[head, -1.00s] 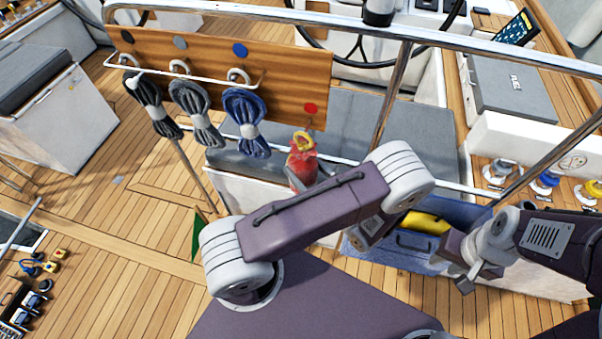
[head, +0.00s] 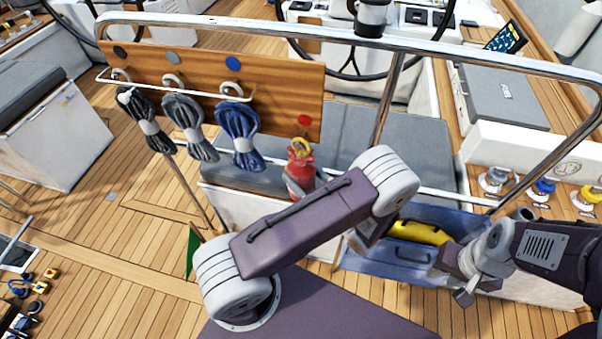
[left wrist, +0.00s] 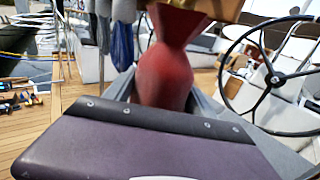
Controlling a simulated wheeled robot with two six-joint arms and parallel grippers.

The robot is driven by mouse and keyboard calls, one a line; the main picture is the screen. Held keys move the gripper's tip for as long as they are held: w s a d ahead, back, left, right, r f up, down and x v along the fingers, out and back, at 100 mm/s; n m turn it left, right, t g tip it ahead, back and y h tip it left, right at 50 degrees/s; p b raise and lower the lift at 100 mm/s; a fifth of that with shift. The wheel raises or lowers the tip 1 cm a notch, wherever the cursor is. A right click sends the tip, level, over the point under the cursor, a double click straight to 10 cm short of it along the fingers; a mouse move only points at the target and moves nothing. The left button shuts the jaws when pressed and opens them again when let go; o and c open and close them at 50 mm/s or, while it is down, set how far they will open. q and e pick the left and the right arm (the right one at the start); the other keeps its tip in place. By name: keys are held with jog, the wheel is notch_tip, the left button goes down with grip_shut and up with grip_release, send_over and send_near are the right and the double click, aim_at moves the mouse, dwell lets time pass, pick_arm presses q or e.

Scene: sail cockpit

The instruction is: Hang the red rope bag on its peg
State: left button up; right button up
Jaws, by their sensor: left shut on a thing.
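The red rope bag (head: 299,169) is upright, with a yellow ring (head: 301,147) at its top. My left gripper (head: 300,188) is shut on the bag's lower body, partly hidden by my arm. In the left wrist view the red bag (left wrist: 165,75) stands between the fingers, its top cut off by the frame. The wooden peg board (head: 280,100) has a red dot (head: 304,120) at its right end, just above the ring. No peg is visible below that dot; contact cannot be told. My right gripper (head: 464,292) is low at the right, away from the bag.
Black, grey and blue rope coils (head: 239,135) hang on the board's other pegs. A white rail (head: 170,90) runs in front of those pegs. A steel rail (head: 300,32) arches above. A blue bin (head: 395,262) with a yellow item stands below right.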

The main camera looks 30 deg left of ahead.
pick_arm(q)
jog(key=o, duration=1.9)
jog(key=shift+s+d, duration=0.1)
jog(key=shift+d, duration=0.25)
jog(key=b+v, duration=0.2)
jog(key=v, duration=0.6)
jog(key=shift+s+d, duration=0.15)
jog(key=shift+d, duration=0.05)
